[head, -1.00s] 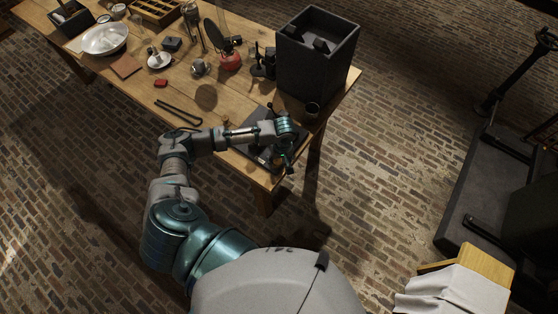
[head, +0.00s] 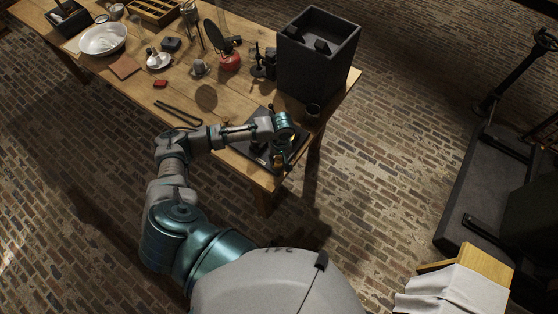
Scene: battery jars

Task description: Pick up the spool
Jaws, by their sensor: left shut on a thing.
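My left arm reaches in from the lower left to the near right corner of the table. My left gripper (head: 279,157) is over the dark flat tray there, its fingers pointing down and partly hidden by the wrist. It is shut on a small brownish thing that looks like the spool (head: 279,162); the fingers hide most of it, and I cannot tell whether it touches the tray (head: 262,158). My right gripper is not in view.
A tall black open box (head: 318,60) stands behind the gripper, with a small dark cup (head: 312,111) in front of it. Black tongs (head: 179,112) lie left of the arm. A red flask (head: 229,60), a white bowl (head: 103,39) and other small items stand farther back.

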